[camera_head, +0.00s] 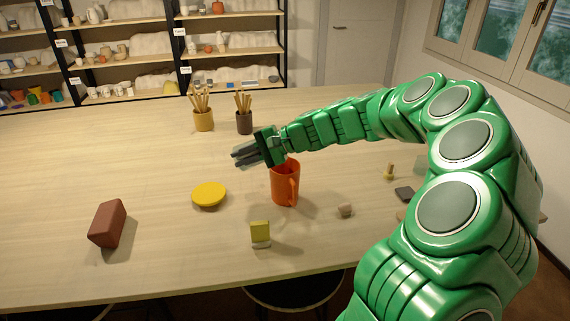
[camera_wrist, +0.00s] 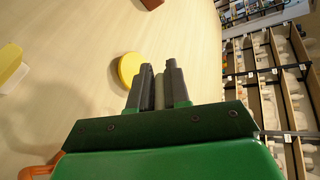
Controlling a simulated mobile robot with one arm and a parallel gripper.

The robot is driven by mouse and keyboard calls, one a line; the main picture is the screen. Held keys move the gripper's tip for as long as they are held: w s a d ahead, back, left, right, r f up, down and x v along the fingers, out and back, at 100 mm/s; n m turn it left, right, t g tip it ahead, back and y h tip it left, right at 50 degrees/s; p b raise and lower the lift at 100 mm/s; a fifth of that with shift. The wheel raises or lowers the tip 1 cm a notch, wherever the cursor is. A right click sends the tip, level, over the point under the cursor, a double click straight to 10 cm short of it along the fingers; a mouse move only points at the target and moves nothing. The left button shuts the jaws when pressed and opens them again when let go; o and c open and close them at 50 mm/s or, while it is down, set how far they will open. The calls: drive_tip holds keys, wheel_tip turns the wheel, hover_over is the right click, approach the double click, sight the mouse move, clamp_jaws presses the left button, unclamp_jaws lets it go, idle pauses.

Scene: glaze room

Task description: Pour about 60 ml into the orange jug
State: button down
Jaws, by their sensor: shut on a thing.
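The orange jug (camera_head: 284,186) stands upright on the table, its handle toward the viewer and slightly right. Part of its handle shows at the lower left edge of the wrist view (camera_wrist: 38,172). My gripper (camera_head: 238,158) is above and just left of the jug's rim, pointing left. It is shut on a small, pale grey-green thing (camera_wrist: 159,92), of which only a narrow strip shows between the dark fingers in the wrist view. Its shape and any contents are hard to tell. The inside of the jug is mostly hidden, and I see no liquid stream.
A yellow disc (camera_head: 209,194) lies left of the jug, with a reddish-brown block (camera_head: 108,223) further left. A yellow-and-white block (camera_head: 260,233) is in front. Two brush pots (camera_head: 204,121) (camera_head: 244,123) stand behind. Small items, including a dark block (camera_head: 404,194), lie right.

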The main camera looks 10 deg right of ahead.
drive_tip(key=shift+w+a+f+g+h, duration=0.1)
drive_tip(key=shift+a+f+g+h, duration=0.2)
drive_tip(key=shift+f+h, duration=0.6)
drive_tip(key=shift+r+h, duration=0.3)
drive_tip(key=shift+h, duration=0.1)
drive_tip(key=shift+a+h, duration=0.15)
drive_tip(key=shift+h, duration=0.45)
drive_tip(key=shift+w+a+f+g+h+p, duration=0.15)
drive_tip(key=shift+a+f+g+h, duration=0.15)
drive_tip(key=shift+a+f+h, duration=0.9)
drive_tip(key=shift+w+a+f+g+h+p, duration=0.1)
drive_tip(key=shift+w+a+f+g+h, duration=0.25)
drive_tip(key=shift+f+h, duration=1.6)
drive_tip(key=shift+a+f+g+h+p, duration=0.1)
drive_tip(key=shift+a+f+g+h, duration=0.15)
drive_tip(key=shift+a+f+h, duration=1.25)
drive_tip(key=shift+d+f, duration=0.35)
drive_tip(key=shift+d, duration=0.2)
